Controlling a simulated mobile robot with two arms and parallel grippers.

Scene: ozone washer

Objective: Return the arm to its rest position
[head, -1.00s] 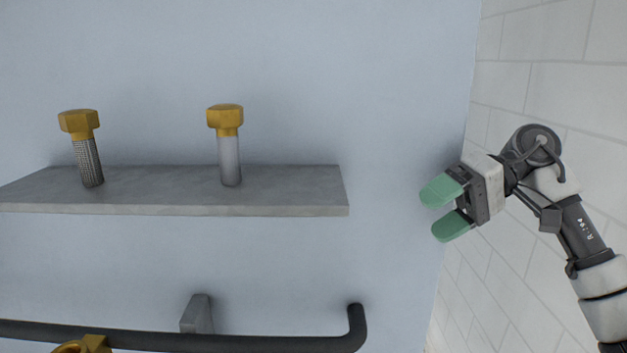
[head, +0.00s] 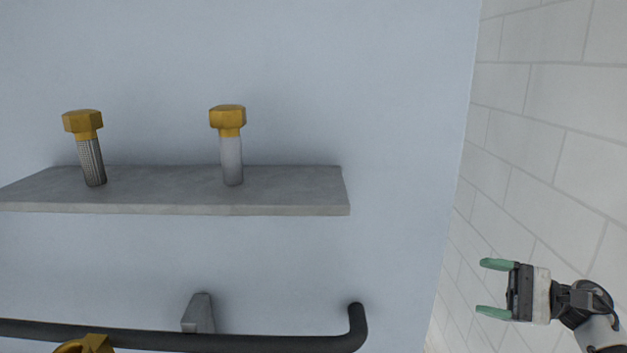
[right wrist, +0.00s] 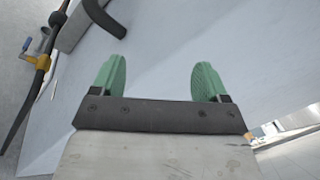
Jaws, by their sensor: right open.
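My right gripper (head: 494,288) is at the lower right of the head view, in front of the white tiled wall. Its two green fingers are apart and point left, with nothing between them. The right wrist view also shows the open, empty fingers (right wrist: 160,82) with the pale wall behind them. The gripper is apart from the shelf and the pipe. My left gripper does not show.
A grey shelf (head: 290,190) on the pale wall holds a brass-headed mesh filter (head: 92,162) and a brass-headed pale cylinder (head: 231,160). A dark pipe (head: 270,343) with a brass fitting (head: 88,344) runs below. Space between shelf and gripper is clear.

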